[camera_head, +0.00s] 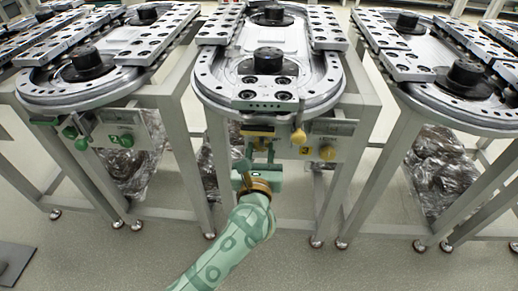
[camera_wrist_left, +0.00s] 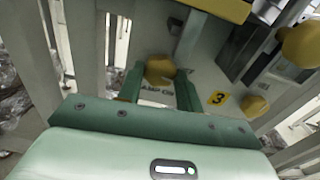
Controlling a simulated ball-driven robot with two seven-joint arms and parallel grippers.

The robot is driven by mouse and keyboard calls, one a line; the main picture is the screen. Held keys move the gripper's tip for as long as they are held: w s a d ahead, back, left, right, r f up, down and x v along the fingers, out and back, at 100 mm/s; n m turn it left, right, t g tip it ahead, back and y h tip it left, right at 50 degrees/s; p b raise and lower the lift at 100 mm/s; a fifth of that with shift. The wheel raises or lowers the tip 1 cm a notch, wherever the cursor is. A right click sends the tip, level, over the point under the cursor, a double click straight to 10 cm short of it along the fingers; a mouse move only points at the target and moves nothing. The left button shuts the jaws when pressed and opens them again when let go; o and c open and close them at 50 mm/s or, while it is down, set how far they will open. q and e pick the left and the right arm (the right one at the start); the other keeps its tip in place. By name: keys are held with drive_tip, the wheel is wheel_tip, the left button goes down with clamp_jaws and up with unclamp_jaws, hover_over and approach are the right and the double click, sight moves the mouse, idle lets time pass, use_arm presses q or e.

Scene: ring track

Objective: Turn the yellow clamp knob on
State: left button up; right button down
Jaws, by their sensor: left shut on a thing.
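The yellow clamp knob (camera_wrist_left: 160,70) sits on the front panel of the middle ring-track station, with partly hidden lettering below it. My left gripper (camera_wrist_left: 159,88) has its green fingers on either side of the knob and is shut on it. In the head view my left gripper (camera_head: 260,153) reaches up to the panel under the track, and it covers much of the knob. My right gripper is not in view.
Another yellow knob (camera_head: 327,153) is right of the gripper beside a number 3 label (camera_wrist_left: 217,98). A yellow ball handle (camera_head: 299,136) hangs under the track rim. The left station carries green knobs (camera_head: 81,143). Table legs flank my arm.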

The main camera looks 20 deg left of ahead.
use_arm(q)
drive_tip(key=m+p, duration=0.3)
drive_tip(key=shift+r+m, duration=0.25)
drive_tip(key=shift+m, duration=0.05)
drive_tip(key=shift+m+p, duration=0.45)
drive_tip(key=shift+m, duration=0.05)
drive_tip(key=m+p, duration=0.2)
drive_tip(key=shift+m, duration=0.3)
drive_tip(key=m+p, duration=0.2)
drive_tip(key=m, duration=0.1)
drive_tip(key=shift+f+m+p, duration=0.1)
drive_tip(key=shift+m+p, duration=0.25)
drive_tip(key=shift+m, duration=0.05)
drive_tip(key=m+p, duration=0.2)
drive_tip(key=m, duration=0.1)
drive_tip(key=shift+f+m, duration=0.15)
drive_tip(key=shift+m, duration=0.75)
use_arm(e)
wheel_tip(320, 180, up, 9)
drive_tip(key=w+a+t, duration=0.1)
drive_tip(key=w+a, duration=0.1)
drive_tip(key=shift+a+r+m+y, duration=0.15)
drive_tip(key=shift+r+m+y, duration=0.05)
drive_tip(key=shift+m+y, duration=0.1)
use_arm(q)
drive_tip(key=shift+f+p, duration=0.15)
drive_tip(key=shift+p, duration=0.15)
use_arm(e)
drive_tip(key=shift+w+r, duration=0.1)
